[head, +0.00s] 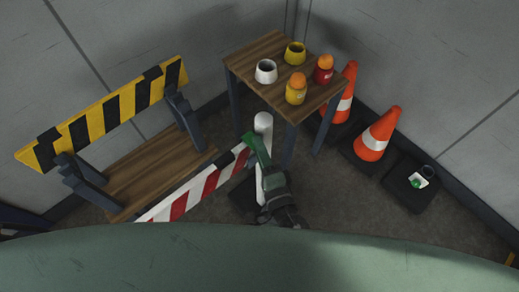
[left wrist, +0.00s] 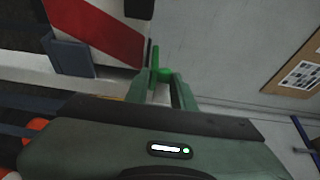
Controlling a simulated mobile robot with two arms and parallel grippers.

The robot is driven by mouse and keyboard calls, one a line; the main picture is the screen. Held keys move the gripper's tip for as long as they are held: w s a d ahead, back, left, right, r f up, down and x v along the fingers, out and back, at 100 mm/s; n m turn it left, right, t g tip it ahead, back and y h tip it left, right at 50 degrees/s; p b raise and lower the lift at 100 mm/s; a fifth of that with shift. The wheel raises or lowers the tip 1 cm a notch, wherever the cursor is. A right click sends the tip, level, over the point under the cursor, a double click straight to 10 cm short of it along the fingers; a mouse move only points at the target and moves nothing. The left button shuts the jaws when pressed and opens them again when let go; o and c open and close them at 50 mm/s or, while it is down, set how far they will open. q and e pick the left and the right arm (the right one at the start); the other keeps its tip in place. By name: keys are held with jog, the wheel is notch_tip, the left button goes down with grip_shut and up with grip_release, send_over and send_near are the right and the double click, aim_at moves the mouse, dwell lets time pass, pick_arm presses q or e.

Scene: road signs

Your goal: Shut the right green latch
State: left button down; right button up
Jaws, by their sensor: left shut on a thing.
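The right green latch (left wrist: 164,73) is bright green and sits between the fingers of my left gripper (left wrist: 160,80) in the left wrist view. A thin upright green part rises beside it, close to the red and white striped barrier (left wrist: 95,28). In the head view, my left gripper (head: 256,150) is at the right end of the striped barrier (head: 195,188), next to the white post (head: 263,124). The fingers are shut on the latch. The gripper hides most of the latch in the head view. My right gripper is in neither view.
A wooden table (head: 262,50) with pots and orange-topped jars stands behind the post. Orange cones (head: 377,135) stand to its right. A bench with a yellow and black board (head: 105,112) is at left. A notice board (left wrist: 297,75) hangs on the wall.

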pick_arm(q)
jog(key=shift+w+a+r, duration=0.15)
jog(key=shift+w+r, duration=0.05)
jog(key=shift+r, duration=0.05)
jog(key=c, duration=1.4)
grip_release()
jog(key=shift+o, duration=0.2)
jog(key=shift+f, duration=0.15)
jog(key=shift+s, duration=0.1)
jog(key=b+v, duration=0.1)
jog(key=v, duration=0.6)
jog(key=shift+s+b, duration=0.35)
jog(key=shift+b, duration=0.05)
